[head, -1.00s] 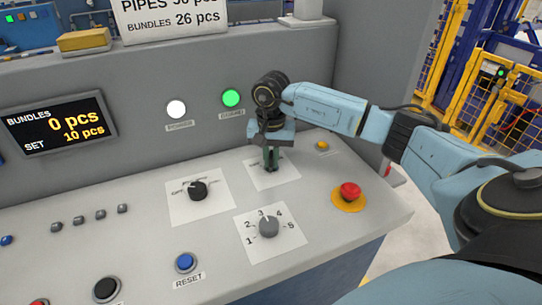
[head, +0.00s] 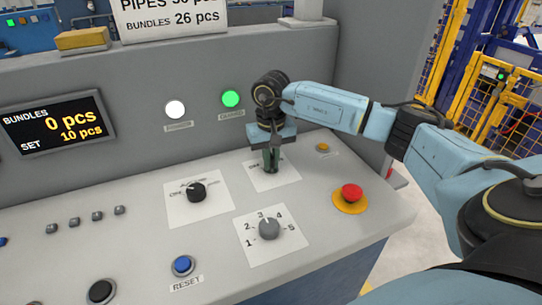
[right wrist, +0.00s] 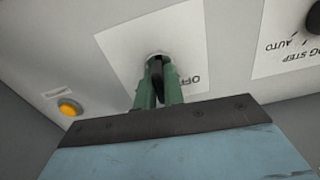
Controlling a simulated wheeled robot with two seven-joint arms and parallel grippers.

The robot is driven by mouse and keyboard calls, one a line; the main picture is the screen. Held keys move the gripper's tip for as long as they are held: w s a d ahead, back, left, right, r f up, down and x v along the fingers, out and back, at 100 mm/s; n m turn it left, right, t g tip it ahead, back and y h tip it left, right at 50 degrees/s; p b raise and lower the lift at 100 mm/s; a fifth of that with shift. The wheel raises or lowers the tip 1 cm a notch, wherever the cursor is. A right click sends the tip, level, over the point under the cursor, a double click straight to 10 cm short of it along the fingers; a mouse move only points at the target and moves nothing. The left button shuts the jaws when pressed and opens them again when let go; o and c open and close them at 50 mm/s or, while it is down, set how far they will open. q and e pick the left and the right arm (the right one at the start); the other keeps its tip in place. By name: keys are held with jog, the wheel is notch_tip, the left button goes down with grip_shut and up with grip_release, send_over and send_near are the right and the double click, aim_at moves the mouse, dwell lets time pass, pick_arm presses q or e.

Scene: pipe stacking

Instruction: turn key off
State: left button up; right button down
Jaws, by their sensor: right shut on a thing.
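The key is a small dark piece (right wrist: 157,80) standing in the panel in the right wrist view. A white label plate (head: 286,178) lies around it, with "OFF" partly readable in the right wrist view. My right gripper (head: 271,168) points down at this plate. Its two green fingers (right wrist: 158,88) are shut on the key, one on each side. In the head view the fingers hide the key. The key's exact turn angle is hard to tell. My left gripper is not in view.
A black selector knob (head: 197,191) is left of the key, and a grey numbered dial (head: 269,229) is in front. A red emergency button (head: 351,193) and a small yellow button (head: 322,147) are to the right. The green lamp (head: 230,98) and white lamp (head: 175,110) are lit.

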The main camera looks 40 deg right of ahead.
jog(key=shift+n, duration=1)
jog(key=shift+f+n+b, duration=0.1)
jog(key=shift+n+b, duration=0.35)
jog(key=shift+n, duration=1.25)
jog(key=c, duration=1.3)
grip_release()
jog(key=shift+d, duration=0.1)
